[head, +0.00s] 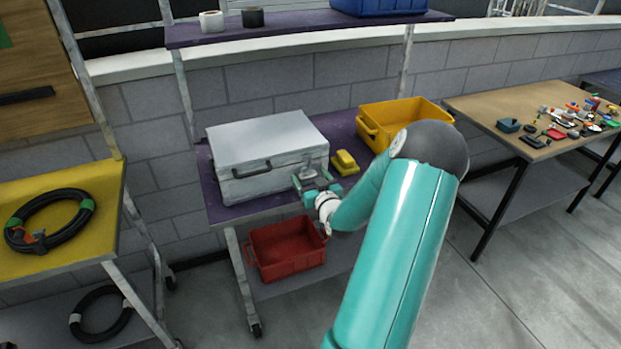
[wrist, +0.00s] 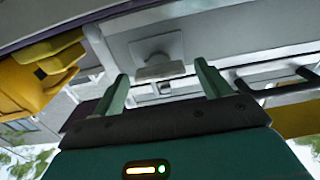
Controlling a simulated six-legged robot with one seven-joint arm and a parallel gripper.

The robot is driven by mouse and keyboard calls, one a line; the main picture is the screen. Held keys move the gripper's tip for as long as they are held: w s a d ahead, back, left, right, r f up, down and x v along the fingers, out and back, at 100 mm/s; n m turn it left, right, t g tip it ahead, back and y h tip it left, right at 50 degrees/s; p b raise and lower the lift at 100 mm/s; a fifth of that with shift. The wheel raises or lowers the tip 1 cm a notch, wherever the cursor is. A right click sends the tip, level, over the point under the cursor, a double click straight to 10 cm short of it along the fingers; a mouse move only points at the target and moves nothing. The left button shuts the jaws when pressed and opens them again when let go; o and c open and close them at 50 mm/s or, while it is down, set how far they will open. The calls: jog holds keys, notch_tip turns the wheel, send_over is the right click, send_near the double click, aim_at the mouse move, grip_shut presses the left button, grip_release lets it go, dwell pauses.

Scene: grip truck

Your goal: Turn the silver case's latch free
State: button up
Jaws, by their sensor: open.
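The silver case (head: 265,150) lies closed on the purple shelf, with a dark handle (head: 251,170) on its front. In the wrist view the case wall (wrist: 225,30) fills the upper middle, and the latch (wrist: 160,68) shows as a pale plate with a projecting tab. My gripper (head: 312,184) is at the front right of the case. In the wrist view my gripper (wrist: 162,85) is open, with one green finger on each side of the latch and nothing clasped between them. Whether a finger touches the latch I cannot tell. The case handle shows at the right (wrist: 275,92).
A yellow object (head: 344,162) sits right of the case, close to my gripper. A yellow bin (head: 395,115) stands farther right on the purple shelf (head: 222,212). A red bin (head: 285,250) is on the lower shelf. A table with small parts (head: 520,100) stands at the right.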

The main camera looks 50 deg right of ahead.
jog(key=shift+w, duration=0.1)
jog(key=c, duration=1)
jog(key=shift+m, duration=0.3)
jog(key=m, duration=0.3)
jog(key=shift+d+m, duration=0.1)
jog(key=shift+m, duration=0.2)
jog(key=m, duration=0.4)
jog(key=shift+f+m, duration=0.1)
jog(key=shift+m, duration=0.2)
jog(key=m, duration=0.4)
jog(key=shift+f, duration=0.1)
jog(key=m, duration=0.5)
